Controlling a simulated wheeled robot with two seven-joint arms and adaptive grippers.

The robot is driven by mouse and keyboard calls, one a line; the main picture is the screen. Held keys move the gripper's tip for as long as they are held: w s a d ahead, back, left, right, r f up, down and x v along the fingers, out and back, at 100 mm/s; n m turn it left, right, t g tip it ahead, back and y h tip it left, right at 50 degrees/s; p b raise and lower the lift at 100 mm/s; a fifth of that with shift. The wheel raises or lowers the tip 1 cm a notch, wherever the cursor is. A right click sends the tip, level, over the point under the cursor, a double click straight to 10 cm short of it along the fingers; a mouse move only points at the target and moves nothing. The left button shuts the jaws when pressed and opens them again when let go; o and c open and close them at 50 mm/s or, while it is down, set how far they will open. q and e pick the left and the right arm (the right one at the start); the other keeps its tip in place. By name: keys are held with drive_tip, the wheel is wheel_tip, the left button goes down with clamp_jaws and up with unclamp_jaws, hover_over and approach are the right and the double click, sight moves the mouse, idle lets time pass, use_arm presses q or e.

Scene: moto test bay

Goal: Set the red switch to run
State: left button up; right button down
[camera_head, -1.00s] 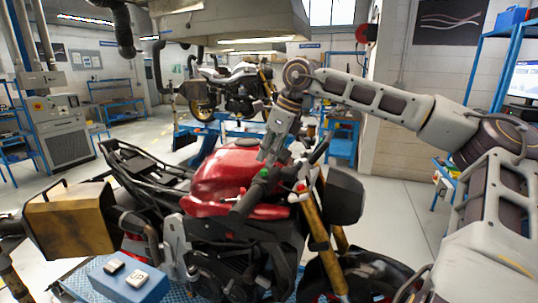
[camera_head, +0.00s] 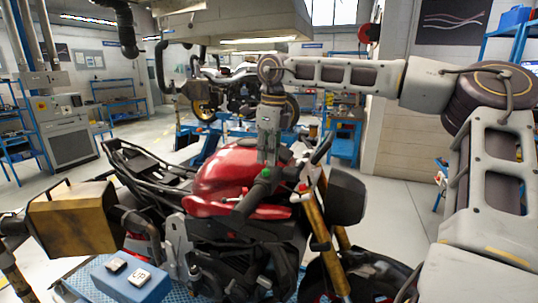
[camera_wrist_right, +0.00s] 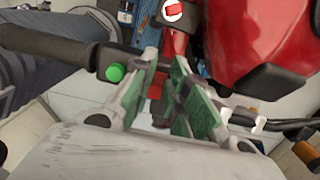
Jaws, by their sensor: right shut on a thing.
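A red motorbike (camera_head: 222,172) stands across the middle of the head view, its handlebar grip (camera_head: 243,207) pointing towards me. A green button (camera_head: 266,173) sits on the handlebar and also shows in the wrist view (camera_wrist_right: 116,72). My right gripper (camera_head: 267,160) points down onto the handlebar beside the button. In the wrist view its green-padded fingers (camera_wrist_right: 157,98) stand either side of a small dark and reddish part, apparently the red switch (camera_wrist_right: 156,90), mostly hidden. Another red piece on a white round base (camera_wrist_right: 173,11) lies beyond the fingers. My left gripper is out of view.
The tank and front fork (camera_head: 318,220) are close to the handlebar. A blue box with two white-and-black switches (camera_head: 130,280) is at the lower left.

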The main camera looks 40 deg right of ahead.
drive_tip(key=shift+w+a+f+g+h, duration=0.15)
drive_tip(key=shift+g+h, duration=0.2)
drive_tip(key=shift+g, duration=0.25)
drive_tip(key=shift+w+a+f+g+h, duration=0.15)
drive_tip(key=shift+g+h, duration=0.2)
drive_tip(key=shift+g, duration=0.55)
drive_tip(key=c, duration=1.4)
unclamp_jaws()
drive_tip(key=shift+r, duration=0.1)
drive_tip(key=shift+r, duration=0.1)
drive_tip(key=shift+w+a+r, duration=0.2)
drive_tip(key=shift+w+r, duration=0.1)
drive_tip(key=shift+r, duration=1.65)
drive_tip(key=shift+w+a+r, duration=0.15)
drive_tip(key=shift+w+r, duration=0.2)
drive_tip(key=shift+r, duration=1.55)
drive_tip(key=shift+w+a+r, duration=0.2)
drive_tip(key=shift+w+r, duration=0.1)
drive_tip(key=shift+r, duration=1.65)
